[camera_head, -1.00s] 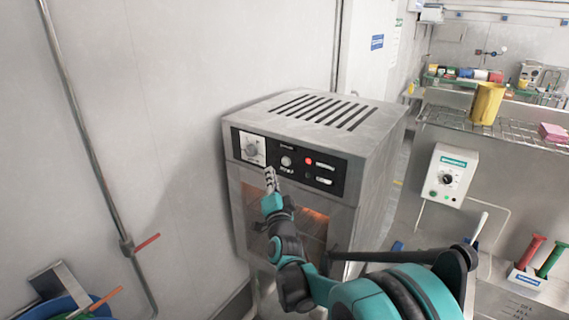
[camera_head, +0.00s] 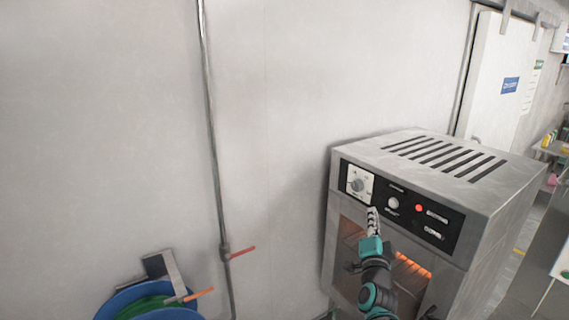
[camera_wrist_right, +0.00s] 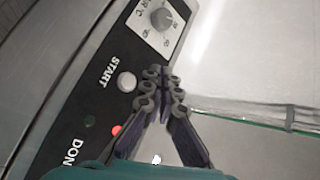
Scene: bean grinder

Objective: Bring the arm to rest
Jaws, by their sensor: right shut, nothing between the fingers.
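My right gripper (camera_head: 372,218) is shut and empty, in front of the control panel of a steel oven-like machine (camera_head: 500,212). In the right wrist view my fingers (camera_wrist_right: 163,80) are closed together, close to the round START button (camera_wrist_right: 127,82). I cannot tell whether they touch the panel. A dial (camera_wrist_right: 161,19) on a white plate lies beyond the fingertips, and a red lamp (camera_wrist_right: 116,130) is lit beside the gripper. In the head view the machine's window glows orange behind my right arm. My left gripper is not in view.
A blue hose reel (camera_head: 118,304) with green hose is at the lower left. A wall pipe (camera_head: 214,150) carries a red lever (camera_head: 243,252). A white door (camera_head: 497,75) is behind the machine.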

